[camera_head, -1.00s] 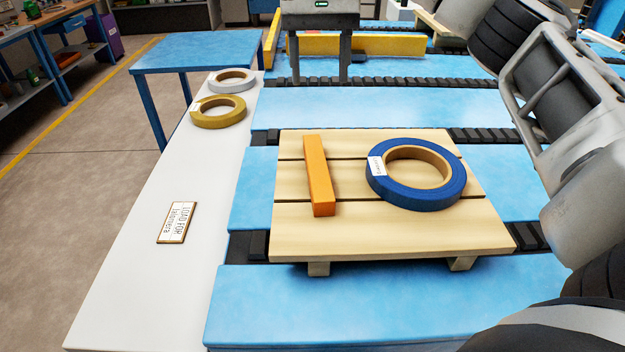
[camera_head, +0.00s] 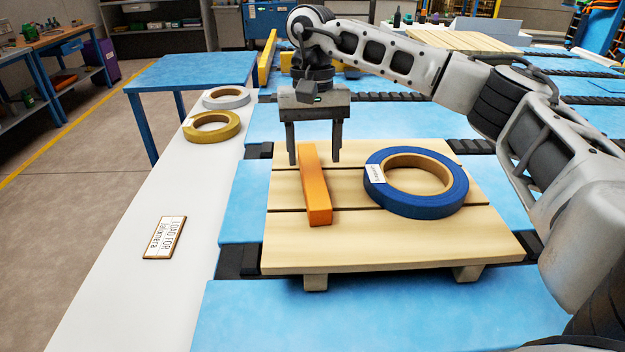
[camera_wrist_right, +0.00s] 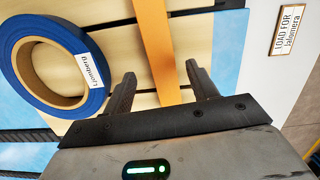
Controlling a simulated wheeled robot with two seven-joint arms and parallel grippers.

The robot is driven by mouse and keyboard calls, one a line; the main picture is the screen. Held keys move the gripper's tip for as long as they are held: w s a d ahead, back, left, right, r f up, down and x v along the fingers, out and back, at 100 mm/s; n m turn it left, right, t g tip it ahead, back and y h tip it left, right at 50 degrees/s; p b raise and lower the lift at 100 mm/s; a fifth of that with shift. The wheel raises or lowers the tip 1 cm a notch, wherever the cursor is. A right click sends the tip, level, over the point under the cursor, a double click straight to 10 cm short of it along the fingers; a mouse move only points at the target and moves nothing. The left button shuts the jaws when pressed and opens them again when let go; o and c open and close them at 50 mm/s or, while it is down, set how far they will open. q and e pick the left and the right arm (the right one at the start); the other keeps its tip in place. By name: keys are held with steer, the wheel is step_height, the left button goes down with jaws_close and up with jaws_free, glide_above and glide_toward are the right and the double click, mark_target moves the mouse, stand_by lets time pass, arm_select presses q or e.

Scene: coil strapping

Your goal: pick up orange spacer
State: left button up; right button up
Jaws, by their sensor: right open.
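The orange spacer (camera_head: 315,188) is a long bar lying flat on the left part of a wooden pallet (camera_head: 390,245). It also shows in the right wrist view (camera_wrist_right: 157,45), running between the fingers' lines. My right gripper (camera_head: 314,161) is open, fingers pointing down, at the far end of the spacer. In the head view one finger is to the left of the spacer and one to the right. I cannot tell whether the fingertips reach down to the spacer's height. Nothing is between the fingers in a grip. My left gripper is not in view.
A blue coil (camera_head: 417,182) with a white label lies on the pallet just right of the spacer. A yellow coil (camera_head: 212,127), a white coil (camera_head: 226,98) and a sign (camera_head: 164,237) lie on the white table (camera_head: 120,285) at left. The pallet rests on a blue conveyor (camera_head: 380,313).

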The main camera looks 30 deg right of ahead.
mark_target(313, 171)
steer(key=f, duration=0.4)
steer(key=shift+s+a+f, duration=0.2)
steer(key=shift+a+f, duration=0.05)
steer(key=shift+f, duration=0.1)
steer(key=c, duration=1.2)
steer(key=shift+o, duration=0.2)
steer(key=shift+r, duration=0.1)
